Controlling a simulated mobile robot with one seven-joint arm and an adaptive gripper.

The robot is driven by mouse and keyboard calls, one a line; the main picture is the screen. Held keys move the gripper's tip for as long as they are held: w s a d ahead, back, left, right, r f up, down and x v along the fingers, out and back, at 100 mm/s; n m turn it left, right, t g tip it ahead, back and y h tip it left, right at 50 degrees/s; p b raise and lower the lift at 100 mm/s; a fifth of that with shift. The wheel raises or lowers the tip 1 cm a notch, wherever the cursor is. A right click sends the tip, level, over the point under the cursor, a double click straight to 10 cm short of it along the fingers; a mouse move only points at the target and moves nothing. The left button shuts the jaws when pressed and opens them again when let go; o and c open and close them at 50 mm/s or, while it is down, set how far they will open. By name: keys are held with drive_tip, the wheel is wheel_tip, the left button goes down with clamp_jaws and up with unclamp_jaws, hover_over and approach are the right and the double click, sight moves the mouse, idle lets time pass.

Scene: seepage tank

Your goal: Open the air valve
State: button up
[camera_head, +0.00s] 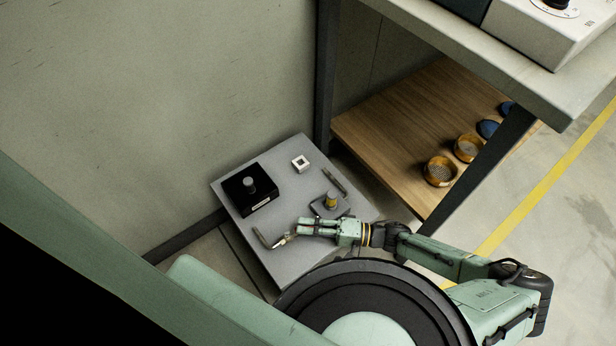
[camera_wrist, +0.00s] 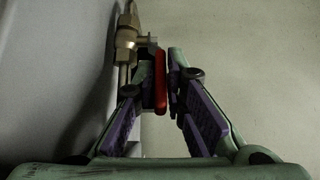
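The air valve (camera_wrist: 127,42) is a brass fitting on a thin pipe, with a red lever handle (camera_wrist: 160,80). In the head view the valve (camera_head: 284,240) sits at the end of a bent metal pipe (camera_head: 262,238) near the front of the grey board. My gripper (camera_head: 300,229) reaches it from the right. In the wrist view my gripper (camera_wrist: 164,78) has its fingers drawn close together, with the red handle between them. They look shut on it. The brass body lies just left of the fingers. The far side of the handle is hidden.
The grey board (camera_head: 283,168) carries a black box with a knob (camera_head: 249,191), a small white square part (camera_head: 300,163) and a grey-and-yellow fitting (camera_head: 331,201). A wooden shelf (camera_head: 400,120) with round sieves stands at right. A wall is behind.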

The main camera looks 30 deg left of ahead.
drive_tip(key=o, duration=0.3)
drive_tip(key=shift+w, duration=0.1)
drive_tip(key=shift+d, duration=0.1)
drive_tip(key=v, duration=0.7)
drive_tip(key=shift+w+d, duration=0.1)
drive_tip(key=shift+d, duration=0.1)
drive_tip(key=shift+c, duration=0.4)
